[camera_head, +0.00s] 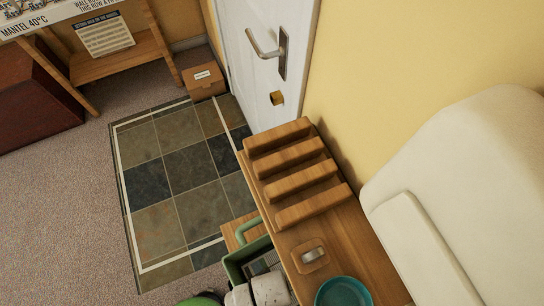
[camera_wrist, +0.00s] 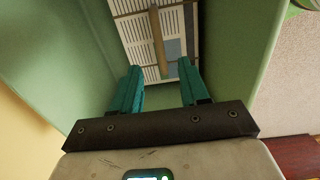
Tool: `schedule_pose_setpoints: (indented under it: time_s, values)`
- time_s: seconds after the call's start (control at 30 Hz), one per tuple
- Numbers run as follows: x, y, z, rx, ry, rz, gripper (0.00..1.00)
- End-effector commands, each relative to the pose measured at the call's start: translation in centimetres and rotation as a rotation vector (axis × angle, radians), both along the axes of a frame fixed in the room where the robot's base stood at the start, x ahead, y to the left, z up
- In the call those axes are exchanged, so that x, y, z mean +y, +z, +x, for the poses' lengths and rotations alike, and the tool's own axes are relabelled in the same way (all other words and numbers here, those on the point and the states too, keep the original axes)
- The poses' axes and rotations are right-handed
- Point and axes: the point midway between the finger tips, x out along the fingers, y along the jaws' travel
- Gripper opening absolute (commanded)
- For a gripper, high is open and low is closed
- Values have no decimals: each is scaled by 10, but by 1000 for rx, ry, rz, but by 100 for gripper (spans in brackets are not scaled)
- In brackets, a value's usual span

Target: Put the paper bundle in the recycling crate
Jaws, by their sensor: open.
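The green recycling crate (camera_head: 233,271) stands at the bottom centre of the head view, against the wooden bench, with a raised handle. In the wrist view its green walls (camera_wrist: 45,55) rise on both sides. The paper bundle (camera_wrist: 135,32), printed sheets with a brown band across it, lies inside the crate between these walls. My gripper (camera_wrist: 160,70) is open, its two teal fingers pointing down into the crate towards the bundle. Nothing shows gripped between them. I cannot tell how far the fingertips are from the paper. In the head view my arm hides part of the crate.
The wooden bench (camera_head: 362,240) bears a slatted rack (camera_head: 300,180) and a teal bowl (camera_head: 343,292). A white padded seat (camera_head: 470,190) is at right. A small cardboard box (camera_head: 206,82) sits by the white door (camera_head: 262,85). The tiled mat (camera_head: 165,170) is clear.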

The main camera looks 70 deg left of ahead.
Motion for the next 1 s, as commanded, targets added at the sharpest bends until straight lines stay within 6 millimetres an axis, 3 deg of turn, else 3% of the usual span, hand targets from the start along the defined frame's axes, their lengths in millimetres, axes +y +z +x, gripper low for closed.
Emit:
schedule_pose_setpoints:
  time_s: [0.1, 0.33, 1.0]
  values:
    - [0, 25, 1, -1, -2, 3, 45]
    - [0, 54, 0, -1, -1, 1, 45]
    - [0, 60, 0, -1, 0, 0, 45]
